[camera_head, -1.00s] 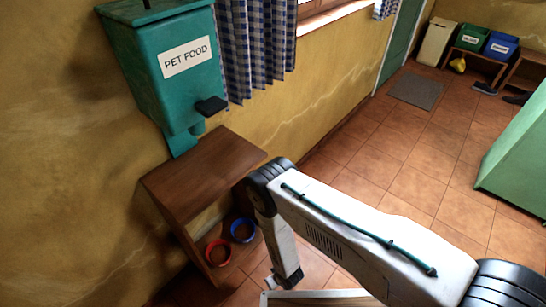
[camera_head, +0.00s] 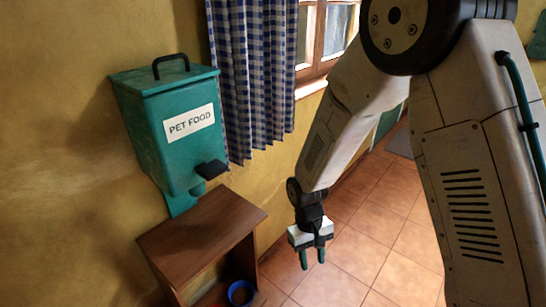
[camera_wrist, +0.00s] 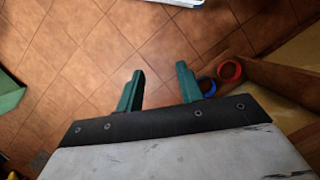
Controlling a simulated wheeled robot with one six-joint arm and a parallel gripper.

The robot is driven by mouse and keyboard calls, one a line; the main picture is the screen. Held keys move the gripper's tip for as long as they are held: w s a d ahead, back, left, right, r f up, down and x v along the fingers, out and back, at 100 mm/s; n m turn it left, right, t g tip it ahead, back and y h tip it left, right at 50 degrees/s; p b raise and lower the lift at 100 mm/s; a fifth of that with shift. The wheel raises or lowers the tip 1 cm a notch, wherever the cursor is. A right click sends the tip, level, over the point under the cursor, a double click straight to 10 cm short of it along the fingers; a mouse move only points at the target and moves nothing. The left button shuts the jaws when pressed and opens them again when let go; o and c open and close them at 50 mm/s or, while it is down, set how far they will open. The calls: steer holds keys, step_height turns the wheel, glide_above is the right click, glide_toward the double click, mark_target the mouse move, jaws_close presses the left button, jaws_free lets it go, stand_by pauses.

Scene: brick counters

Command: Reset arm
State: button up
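My gripper (camera_head: 313,256) hangs at the end of my bent arm and points down, to the right of the wooden shelf, over the tiled floor. In the wrist view its two green fingers (camera_wrist: 160,85) stand apart with nothing between them. My arm rises in the right half of the head view and hides part of the room behind it.
A green pet food dispenser (camera_head: 165,135) is mounted on the yellow wall above a wooden shelf (camera_head: 205,228). A blue bowl (camera_head: 240,292) sits low in the shelf; the wrist view also shows a red bowl (camera_wrist: 229,70). Tiled floor (camera_head: 385,255) lies open to the right.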

steer(key=s+d+r+m+t, duration=0.1)
steer(key=s+d+r, duration=0.4)
steer(key=r, duration=0.5)
steer(key=s+d+r+m+t+y, duration=0.1)
steer(key=s+d+r, duration=0.4)
steer(key=r, duration=0.6)
steer(key=s+d+r+m+t, duration=0.2)
steer(key=s+d+r, duration=0.3)
steer(key=s+r, duration=0.3)
step_height(320, 180, up, 3)
steer(key=shift+s+d, duration=0.35)
steer(key=shift+s, duration=0.05)
